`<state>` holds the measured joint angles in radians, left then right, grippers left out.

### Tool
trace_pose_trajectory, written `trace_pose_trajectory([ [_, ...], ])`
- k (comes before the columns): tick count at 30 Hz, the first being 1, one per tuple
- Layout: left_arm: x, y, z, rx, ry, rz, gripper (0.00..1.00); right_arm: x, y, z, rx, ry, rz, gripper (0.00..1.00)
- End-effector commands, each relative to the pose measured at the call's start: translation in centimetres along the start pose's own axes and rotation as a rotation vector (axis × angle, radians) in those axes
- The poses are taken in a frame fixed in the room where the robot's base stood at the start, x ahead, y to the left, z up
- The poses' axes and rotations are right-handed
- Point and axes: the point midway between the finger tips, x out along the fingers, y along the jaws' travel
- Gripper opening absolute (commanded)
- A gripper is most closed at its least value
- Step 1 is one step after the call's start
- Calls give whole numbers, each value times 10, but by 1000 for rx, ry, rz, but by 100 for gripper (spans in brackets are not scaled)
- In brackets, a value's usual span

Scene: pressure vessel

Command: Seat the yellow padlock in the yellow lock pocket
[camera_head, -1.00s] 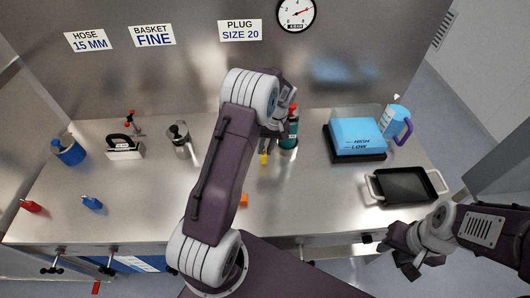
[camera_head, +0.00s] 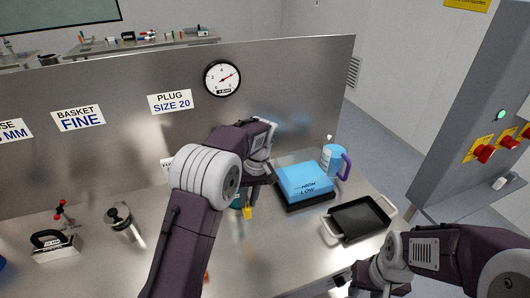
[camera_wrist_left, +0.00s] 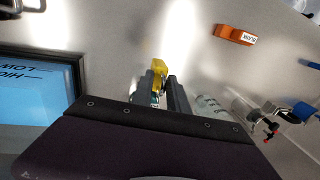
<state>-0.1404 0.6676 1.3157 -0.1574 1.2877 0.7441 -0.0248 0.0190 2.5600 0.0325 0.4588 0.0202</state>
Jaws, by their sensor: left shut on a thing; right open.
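The yellow padlock (camera_head: 249,212) hangs below my left gripper (camera_head: 250,200), above the steel bench, left of the blue box. In the left wrist view the yellow padlock (camera_wrist_left: 158,68) sticks out between the two dark fingers of my left gripper (camera_wrist_left: 160,90), which is shut on it. The fingers hide part of its body. My right gripper (camera_head: 362,284) is open near the front right of the bench, its fingers partly hidden by its own wrist. I cannot make out a yellow lock pocket; a grey panel (camera_head: 470,110) at the right carries yellow plates.
The blue box (camera_head: 304,178) stands on a dark base, with a blue jug (camera_head: 334,161) behind and a black tray (camera_head: 358,219) in front. Red knobs (camera_head: 483,153) stick out from the grey panel. An orange block (camera_wrist_left: 234,34) lies on the bench.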

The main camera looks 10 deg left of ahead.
Motion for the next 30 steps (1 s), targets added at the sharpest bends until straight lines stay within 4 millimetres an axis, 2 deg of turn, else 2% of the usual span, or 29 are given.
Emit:
trace_pose_trajectory([
  [4, -10, 0, -1, 1, 3, 2, 0, 0, 0, 0, 0, 0, 0, 41],
  [8, -4, -16, 17, 11, 1, -1, 0, 0, 0, 0, 0, 0, 0, 41],
  [11, 14, -34, 36, 63, 8, -3, 0, 0, 0, 0, 0, 0, 0, 41],
  [15, 50, -58, 62, 219, 41, -2, 0, 0, 0, 0, 0, 0, 0, 41],
  [18, 71, -67, 77, 328, 63, 0, 0, 0, 0, 0, 0, 0, 0, 41],
  [22, 90, -70, 87, 439, 85, -1, 0, 0, 0, 0, 0, 0, 0, 41],
  [24, 96, -65, 86, 500, 99, 1, 0, 0, 0, 0, 0, 0, 0, 41],
  [30, 94, -57, 80, 543, 109, 1, 0, 0, 0, 0, 0, 0, 0, 41],
])
